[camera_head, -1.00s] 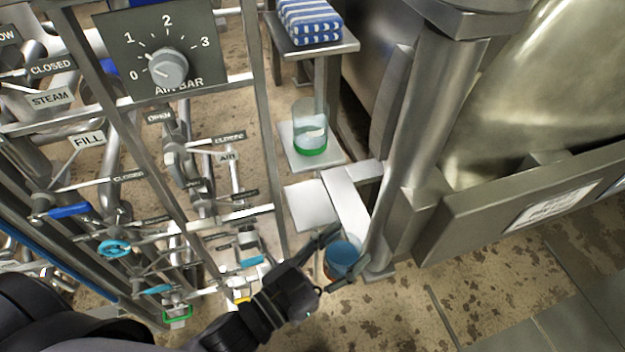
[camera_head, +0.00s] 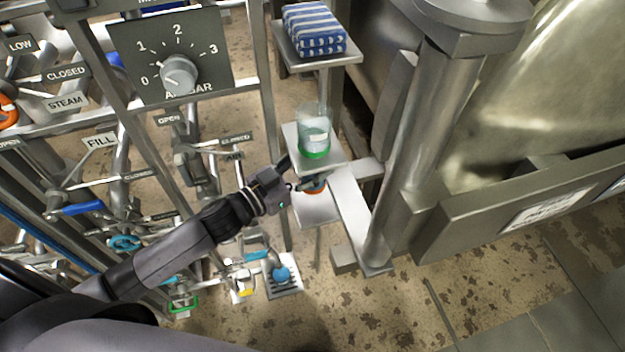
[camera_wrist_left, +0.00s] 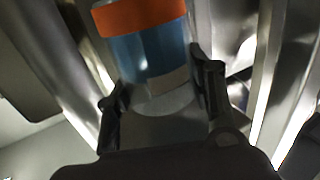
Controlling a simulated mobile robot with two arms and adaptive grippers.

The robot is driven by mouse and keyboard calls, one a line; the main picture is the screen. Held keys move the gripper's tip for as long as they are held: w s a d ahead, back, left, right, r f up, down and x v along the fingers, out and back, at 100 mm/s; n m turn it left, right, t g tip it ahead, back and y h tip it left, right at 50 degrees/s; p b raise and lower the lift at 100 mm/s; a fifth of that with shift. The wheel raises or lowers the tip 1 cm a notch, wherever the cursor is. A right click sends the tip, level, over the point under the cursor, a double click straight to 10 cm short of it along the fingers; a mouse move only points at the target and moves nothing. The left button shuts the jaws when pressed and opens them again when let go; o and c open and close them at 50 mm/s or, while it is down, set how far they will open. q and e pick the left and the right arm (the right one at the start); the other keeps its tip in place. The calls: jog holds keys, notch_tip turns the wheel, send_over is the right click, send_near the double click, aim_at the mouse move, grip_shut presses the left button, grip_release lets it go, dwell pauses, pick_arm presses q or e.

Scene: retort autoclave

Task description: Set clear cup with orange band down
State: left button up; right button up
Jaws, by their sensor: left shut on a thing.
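The clear cup with orange band (camera_head: 315,189) is in my left gripper (camera_head: 303,174), which is shut on it. In the head view the cup is mostly hidden under a small shelf, with its orange band showing above a lower pale plate (camera_head: 318,212). I cannot tell whether it touches that plate. In the left wrist view the cup (camera_wrist_left: 148,52) holds blue liquid, with its orange band towards the top of the picture, and the fingers (camera_wrist_left: 157,78) sit on either side. My right gripper is not in view.
A clear cup with a green band (camera_head: 314,135) stands on the small shelf (camera_head: 333,158) just above my gripper. Folded striped towels (camera_head: 315,30) lie on a higher shelf. A valve and pipe rack (camera_head: 120,130) is at left, a steel column (camera_head: 405,150) at right.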

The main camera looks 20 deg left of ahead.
aim_at(303, 180)
pick_arm(q)
jog(key=f, duration=0.3)
jog(key=shift+s+d, duration=0.15)
jog(key=shift+s, duration=0.05)
jog(key=shift+w+f, duration=0.15)
jog(key=shift+f, duration=1.8)
jog(key=shift+f+b, duration=0.1)
jog(key=shift+b, duration=0.25)
jog(key=o, duration=1.3)
jog(key=shift+s+a, duration=0.25)
jog(key=shift+a, duration=0.05)
jog(key=v, duration=1.1)
jog(key=shift+s+a+b, duration=0.15)
jog(key=shift+b, duration=0.25)
